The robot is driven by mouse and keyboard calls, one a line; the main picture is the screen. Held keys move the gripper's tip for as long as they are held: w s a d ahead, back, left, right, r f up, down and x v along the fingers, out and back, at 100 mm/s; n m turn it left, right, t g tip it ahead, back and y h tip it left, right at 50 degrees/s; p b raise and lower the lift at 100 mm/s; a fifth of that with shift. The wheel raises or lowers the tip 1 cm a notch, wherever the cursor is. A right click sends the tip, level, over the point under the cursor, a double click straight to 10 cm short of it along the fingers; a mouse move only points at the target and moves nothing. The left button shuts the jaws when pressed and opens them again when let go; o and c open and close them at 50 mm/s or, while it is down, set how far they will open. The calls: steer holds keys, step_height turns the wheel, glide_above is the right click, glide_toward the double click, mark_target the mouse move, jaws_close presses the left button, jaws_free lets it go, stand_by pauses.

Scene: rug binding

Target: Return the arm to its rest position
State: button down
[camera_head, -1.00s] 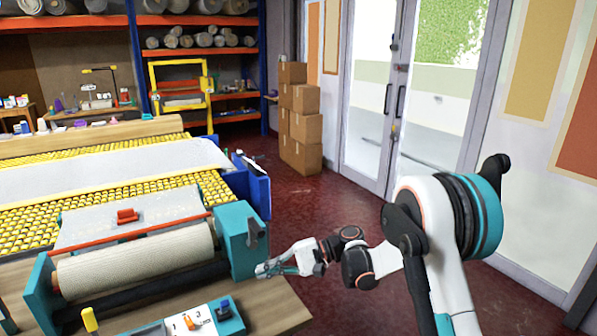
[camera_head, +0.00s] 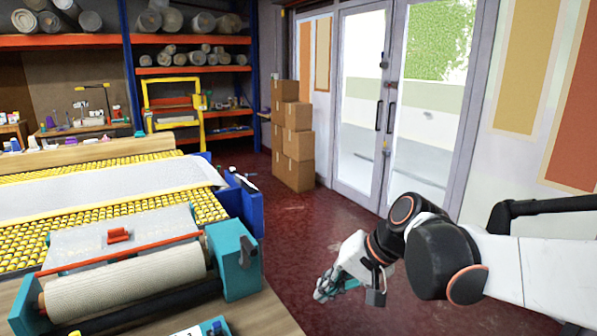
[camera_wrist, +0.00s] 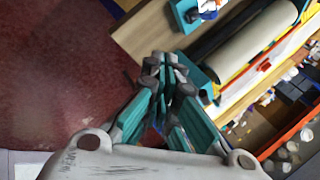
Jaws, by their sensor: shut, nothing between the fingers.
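My gripper (camera_head: 325,290) hangs at the end of my white and black arm in the head view, at the lower middle. It is to the right of the machine with the cream roller, over the dark red floor and apart from the machine. In the wrist view its teal and grey fingers (camera_wrist: 163,68) are closed together with nothing between them. The cream roller (camera_head: 125,287) between teal end blocks shows in the head view and also in the wrist view (camera_wrist: 238,47).
A yellow roller bed (camera_head: 206,207) lies behind the roller. Stacked cardboard boxes (camera_head: 298,145) stand by the glass doors (camera_head: 375,100). Shelves with rolled rugs (camera_head: 180,57) are at the back. The red floor (camera_head: 300,225) between machine and doors is clear.

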steer(key=s+d+f+n+t+h, duration=0.1)
steer(key=s+d+h, duration=0.5)
steer(key=s+d, duration=0.8)
steer(key=s+n+t, duration=0.1)
steer(key=t, duration=0.1)
steer(key=shift+s+d+f+n+t, duration=0.2)
steer(key=shift+s+d+n+t, duration=0.05)
steer(key=shift+d+n+t, duration=0.1)
steer(key=shift+a, duration=0.3)
